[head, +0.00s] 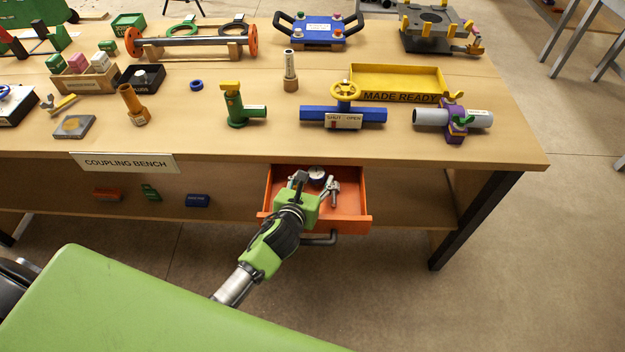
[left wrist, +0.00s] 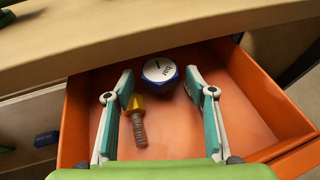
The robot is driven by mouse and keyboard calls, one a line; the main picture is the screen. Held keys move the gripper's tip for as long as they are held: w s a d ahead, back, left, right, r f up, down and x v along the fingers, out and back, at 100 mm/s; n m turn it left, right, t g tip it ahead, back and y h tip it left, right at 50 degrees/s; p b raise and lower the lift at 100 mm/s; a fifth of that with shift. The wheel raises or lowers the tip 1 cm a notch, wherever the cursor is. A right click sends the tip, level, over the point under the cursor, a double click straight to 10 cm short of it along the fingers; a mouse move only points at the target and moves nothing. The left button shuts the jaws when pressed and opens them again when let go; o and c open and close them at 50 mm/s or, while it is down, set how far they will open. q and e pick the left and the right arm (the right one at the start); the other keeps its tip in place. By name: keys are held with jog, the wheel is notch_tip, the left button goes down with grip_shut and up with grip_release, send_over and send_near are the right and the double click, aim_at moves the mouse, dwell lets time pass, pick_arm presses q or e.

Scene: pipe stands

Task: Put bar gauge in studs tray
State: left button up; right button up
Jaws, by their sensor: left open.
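The bar gauge (left wrist: 158,68) has a white dial marked "bar" and a blue rim. It lies face up toward the back of the open orange drawer (left wrist: 255,95); in the head view it also shows (head: 317,174). My left gripper (head: 316,184) reaches over the drawer. In the left wrist view the gripper (left wrist: 159,82) is open, its fingertips on either side of the gauge, with no grip on it. A yellow-headed threaded piece (left wrist: 138,122) lies nearer, between the fingers. I cannot tell which tray is the studs tray; small labels are unreadable. My right gripper is out of view.
On the bench (head: 240,145) stand a yellow tray (head: 395,80) marked "MADE READY", a small black tray (head: 157,83), a wooden block tray (head: 87,83), and a blue valve pipe (head: 370,114). The bench edge overhangs the drawer. The bench front strip is mostly clear.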

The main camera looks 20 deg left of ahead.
pick_arm(q)
jog(key=shift+r, duration=0.2)
jog(key=v, duration=1.2)
jog(key=shift+p, duration=0.35)
